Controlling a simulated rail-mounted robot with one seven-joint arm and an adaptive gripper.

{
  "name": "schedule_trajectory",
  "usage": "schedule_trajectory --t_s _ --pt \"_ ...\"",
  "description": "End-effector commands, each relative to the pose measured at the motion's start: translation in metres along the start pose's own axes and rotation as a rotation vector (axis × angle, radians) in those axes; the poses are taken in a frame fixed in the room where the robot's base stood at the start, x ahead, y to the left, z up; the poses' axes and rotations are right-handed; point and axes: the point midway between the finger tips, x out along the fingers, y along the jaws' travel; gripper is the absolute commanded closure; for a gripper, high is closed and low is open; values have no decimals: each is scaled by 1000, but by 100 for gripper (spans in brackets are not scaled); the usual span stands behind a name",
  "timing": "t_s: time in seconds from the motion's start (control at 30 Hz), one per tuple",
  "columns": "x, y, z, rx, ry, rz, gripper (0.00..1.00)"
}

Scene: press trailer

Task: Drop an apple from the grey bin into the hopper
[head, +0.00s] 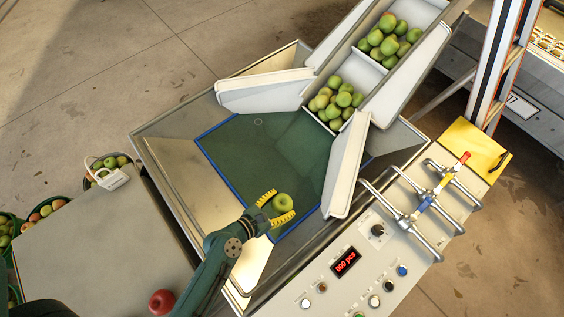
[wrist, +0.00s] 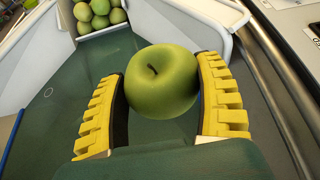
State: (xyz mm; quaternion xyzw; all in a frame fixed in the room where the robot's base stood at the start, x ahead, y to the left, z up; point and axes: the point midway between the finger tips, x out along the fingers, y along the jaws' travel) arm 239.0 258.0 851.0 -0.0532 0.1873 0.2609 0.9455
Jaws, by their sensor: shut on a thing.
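My gripper (head: 273,207) has yellow ribbed fingers and is shut on a green apple (head: 283,202). The apple also shows between the fingers in the wrist view (wrist: 162,82), stem upward. In the head view my gripper and the apple are over the lower part of the hopper's dark green floor (head: 250,150), which has a blue edge. I cannot tell how high the apple is above it. Several green apples (head: 334,103) lie in the chute at the top of the hopper, and more (head: 388,38) lie farther up.
White guide walls (head: 346,165) and (head: 265,90) flank the hopper. A control panel (head: 350,272) with buttons and a red display is at lower right. A red apple (head: 162,301) lies on the grey surface (head: 110,235) at left. Green crates (head: 45,212) of apples stand beside it.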

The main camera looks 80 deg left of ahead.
Motion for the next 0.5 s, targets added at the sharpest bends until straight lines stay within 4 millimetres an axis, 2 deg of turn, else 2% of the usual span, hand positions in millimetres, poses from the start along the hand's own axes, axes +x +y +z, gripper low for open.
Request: schedule_trajectory --t_s 0.1,0.23,0.5 --pt "-3 9 -5 -12 1 35 71" --pt "1 9 -16 -11 1 34 71" --pt "16 9 -51 -9 1 32 71"
